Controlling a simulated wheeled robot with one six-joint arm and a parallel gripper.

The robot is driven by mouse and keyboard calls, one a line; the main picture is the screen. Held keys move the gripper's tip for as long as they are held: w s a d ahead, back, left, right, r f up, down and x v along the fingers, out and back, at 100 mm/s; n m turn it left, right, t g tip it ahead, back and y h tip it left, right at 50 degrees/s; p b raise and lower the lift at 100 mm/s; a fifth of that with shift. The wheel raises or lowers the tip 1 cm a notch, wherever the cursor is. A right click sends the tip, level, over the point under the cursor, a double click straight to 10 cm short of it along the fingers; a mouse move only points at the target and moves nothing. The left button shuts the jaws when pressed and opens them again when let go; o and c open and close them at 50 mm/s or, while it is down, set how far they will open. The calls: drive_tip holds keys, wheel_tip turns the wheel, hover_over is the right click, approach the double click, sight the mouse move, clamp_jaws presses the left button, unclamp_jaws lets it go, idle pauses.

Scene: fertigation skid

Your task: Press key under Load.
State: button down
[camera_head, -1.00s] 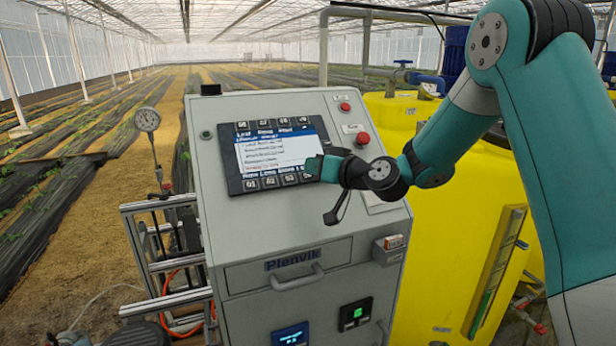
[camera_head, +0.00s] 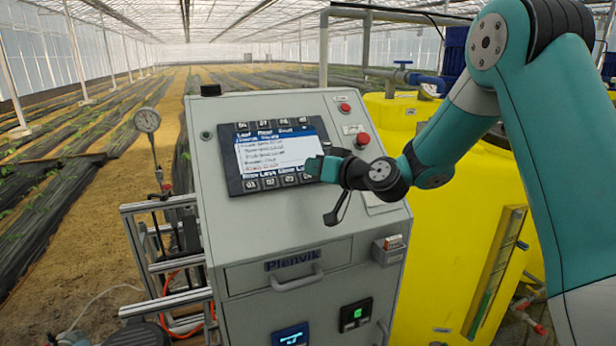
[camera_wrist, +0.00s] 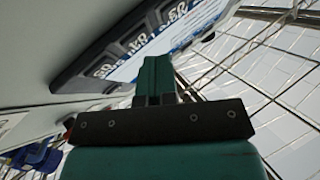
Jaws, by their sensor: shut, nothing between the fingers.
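The control panel (camera_head: 276,157) is a dark-framed screen on the sloped face of a grey cabinet. Small dark keys run above the screen and below it, with a row of labels along each edge of the display. The lettering is too small to read surely, so I cannot tell which label is Load. The lower key row (camera_head: 270,182) is partly covered at its right end by my gripper (camera_head: 318,165). My gripper is shut and empty, its tip at the panel's lower right. In the wrist view the shut fingers (camera_wrist: 157,70) point at the panel edge with several keys (camera_wrist: 138,43); contact cannot be told.
A drawer handle (camera_head: 297,279) sticks out below. A yellow tank (camera_head: 450,240) stands right, behind my arm. A gauge (camera_head: 147,120) stands left of the cabinet.

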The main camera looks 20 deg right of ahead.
idle(0.7)
drive_tip(key=shift+w+f+b, duration=0.3)
drive_tip(key=shift+b, duration=0.2)
drive_tip(key=shift+w+f+b, duration=0.25)
drive_tip(key=shift+f+b, duration=0.05)
drive_tip(key=shift+b, duration=0.05)
idle(0.4)
drive_tip(key=shift+s+r, duration=0.55)
drive_tip(key=shift+r, duration=0.05)
idle(0.4)
drive_tip(key=s+r, duration=0.1)
drive_tip(key=r, duration=0.1)
drive_tip(key=s+r, duration=0.1)
drive_tip(key=s, duration=0.1)
drive_tip(key=shift+s+d+r, duration=0.1)
drive_tip(key=shift+s+r, duration=0.05)
drive_tip(key=shift+r, duration=0.2)
idle(0.5)
